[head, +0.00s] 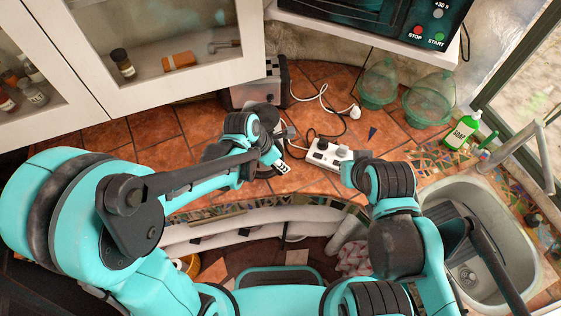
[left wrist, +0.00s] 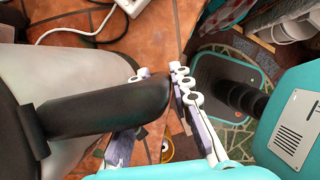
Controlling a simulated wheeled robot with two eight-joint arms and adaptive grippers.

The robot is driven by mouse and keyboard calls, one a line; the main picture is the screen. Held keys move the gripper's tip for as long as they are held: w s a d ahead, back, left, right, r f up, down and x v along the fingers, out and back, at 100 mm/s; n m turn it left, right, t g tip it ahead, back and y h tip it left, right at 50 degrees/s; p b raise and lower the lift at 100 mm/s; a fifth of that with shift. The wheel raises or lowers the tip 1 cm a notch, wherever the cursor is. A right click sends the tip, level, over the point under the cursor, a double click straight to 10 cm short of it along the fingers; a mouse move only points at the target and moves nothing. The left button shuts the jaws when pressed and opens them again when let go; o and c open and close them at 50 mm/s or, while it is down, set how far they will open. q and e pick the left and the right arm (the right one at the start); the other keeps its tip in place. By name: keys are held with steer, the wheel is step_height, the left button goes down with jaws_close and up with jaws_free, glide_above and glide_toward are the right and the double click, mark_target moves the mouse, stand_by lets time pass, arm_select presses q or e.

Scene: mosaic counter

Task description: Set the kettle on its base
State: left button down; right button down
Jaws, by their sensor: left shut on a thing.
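The kettle shows best in the left wrist view, as a large pale grey body (left wrist: 65,75) with a thick black handle (left wrist: 105,106). My left gripper (left wrist: 165,120) is shut on the handle, with its pale jointed fingers on either side of it. In the head view my left gripper (head: 276,164) is over the counter's front part, and my arm mostly hides the kettle. I cannot make out the kettle's base in either view. My right gripper (head: 349,168) is beside the power strip; its fingers are too hidden to judge.
A white power strip (head: 328,154) with dark plugs and cables lies between my grippers. A metallic toaster (head: 245,95) stands behind my left gripper. Green glass jars (head: 427,100), a green soap bottle (head: 461,131) and the sink (head: 455,190) are right. Tiles at left (head: 150,125) are clear.

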arm_select(q)
steer(key=shift+f+b, duration=0.4)
steer(key=shift+f, duration=0.1)
steer(key=c, duration=1.6)
jaws_free()
steer(key=shift+c, duration=0.2)
steer(key=p+v, duration=0.8)
steer(key=v, duration=0.3)
